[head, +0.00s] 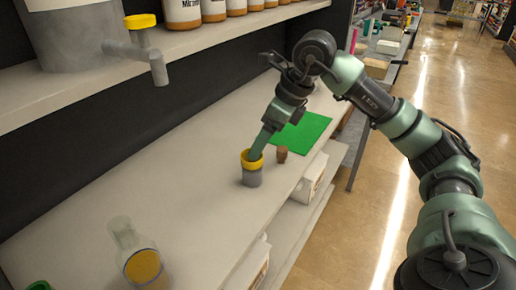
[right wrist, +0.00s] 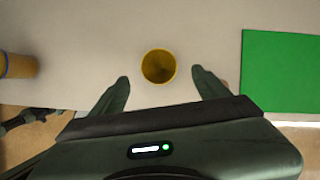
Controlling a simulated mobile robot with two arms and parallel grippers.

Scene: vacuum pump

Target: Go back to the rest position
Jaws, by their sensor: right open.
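My right gripper (head: 259,150) reaches down to a grey cup with a yellow rim (head: 252,176) on the white shelf. In the right wrist view my right gripper (right wrist: 160,84) is open, its two green fingers apart. The round yellow opening of the cup (right wrist: 158,66) shows between and just beyond the fingertips, with a gap on each side. My left gripper is not in view.
A brown stopper (head: 282,155) stands beside the cup, near a green mat (head: 302,132). A clear flask with a yellow end (head: 143,265) is at the front left. A grey vessel (head: 75,35) with a spout stands on the upper shelf. The shelf between is clear.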

